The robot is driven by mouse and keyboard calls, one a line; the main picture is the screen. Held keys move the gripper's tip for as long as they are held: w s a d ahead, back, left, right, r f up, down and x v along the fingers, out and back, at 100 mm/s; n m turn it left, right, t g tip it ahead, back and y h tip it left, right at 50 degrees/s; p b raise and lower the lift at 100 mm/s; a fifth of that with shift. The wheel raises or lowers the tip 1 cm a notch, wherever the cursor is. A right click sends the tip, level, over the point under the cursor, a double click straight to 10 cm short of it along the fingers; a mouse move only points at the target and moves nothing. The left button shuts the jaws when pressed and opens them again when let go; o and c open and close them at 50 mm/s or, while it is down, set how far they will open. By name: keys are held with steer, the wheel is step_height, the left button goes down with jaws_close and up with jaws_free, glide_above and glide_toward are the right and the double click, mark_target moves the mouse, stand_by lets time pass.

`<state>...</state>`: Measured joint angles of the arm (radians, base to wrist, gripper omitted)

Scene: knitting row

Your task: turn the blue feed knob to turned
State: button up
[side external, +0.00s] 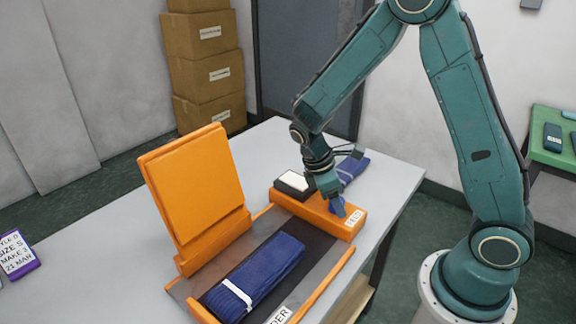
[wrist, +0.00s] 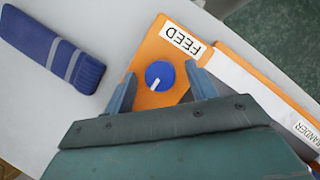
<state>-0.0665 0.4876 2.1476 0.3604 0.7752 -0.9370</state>
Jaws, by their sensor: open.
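The blue feed knob (wrist: 160,75) is round with a white pointer line and sits on an orange panel (wrist: 150,47) beside a white FEED label (wrist: 183,41). In the wrist view the pointer runs from the knob's middle toward its lower left edge. My gripper (wrist: 158,82) is open, with one finger on each side of the knob and a gap to it on both sides. In the side view my gripper (side external: 336,205) is over the orange panel (side external: 318,212) by the FEED label (side external: 354,218), and the knob is mostly hidden there.
An orange upright board (side external: 197,185) stands left of the machine's dark bed. A folded blue knit (side external: 258,275) with a white band lies on the bed. Another blue knit (side external: 350,168) lies behind my gripper. A dark box with a white top (side external: 293,182) is close by. The grey table's left side is mostly clear.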

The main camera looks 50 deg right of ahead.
steer(key=c, duration=1)
steer(key=shift+m, duration=0.3)
steer(key=m, duration=0.2)
steer(key=m+y, duration=0.1)
steer(key=m, duration=0.1)
steer(key=shift+w+d+g+y, duration=0.1)
steer(key=shift+g+y, duration=0.2)
steer(key=shift+g, duration=0.1)
steer(key=m, duration=0.2)
steer(key=m+y, duration=0.1)
steer(key=m, duration=0.1)
steer(key=shift+d+m+y, duration=0.15)
steer(key=shift+m+y, duration=0.15)
steer(key=m+y, duration=0.1)
steer(key=m, duration=0.3)
steer(key=shift+d+m+y, duration=0.1)
steer(key=shift+m+y, duration=0.2)
steer(key=shift+y, duration=0.1)
steer(key=shift+d+m+t+y, duration=0.1)
steer(key=shift+m+t+y, duration=0.5)
steer(key=shift+m, duration=1.5)
steer(key=o, duration=1)
